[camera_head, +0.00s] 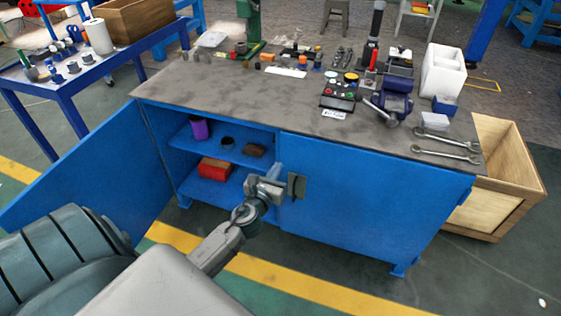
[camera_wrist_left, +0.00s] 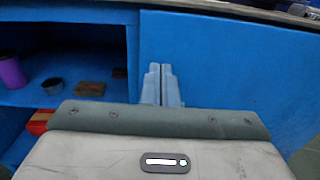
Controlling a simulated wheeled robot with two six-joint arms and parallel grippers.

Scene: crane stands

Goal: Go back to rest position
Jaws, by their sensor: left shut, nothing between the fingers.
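My left gripper (camera_head: 296,184) is in front of the blue workbench cabinet (camera_head: 350,200), near the left edge of its closed right door. In the left wrist view its two fingers (camera_wrist_left: 161,84) are together with nothing between them, against the blue door panel behind. I cannot tell whether they touch the door. The left door (camera_head: 80,185) of the cabinet stands wide open. My right gripper is in neither view.
The open shelves hold a purple cup (camera_head: 199,130), a small dark pot (camera_head: 227,143), a brown block (camera_head: 254,150) and a red box (camera_head: 214,169). Tools and a vise (camera_head: 392,98) crowd the benchtop. A wooden crate (camera_head: 505,170) stands at right, a blue table (camera_head: 75,85) at left.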

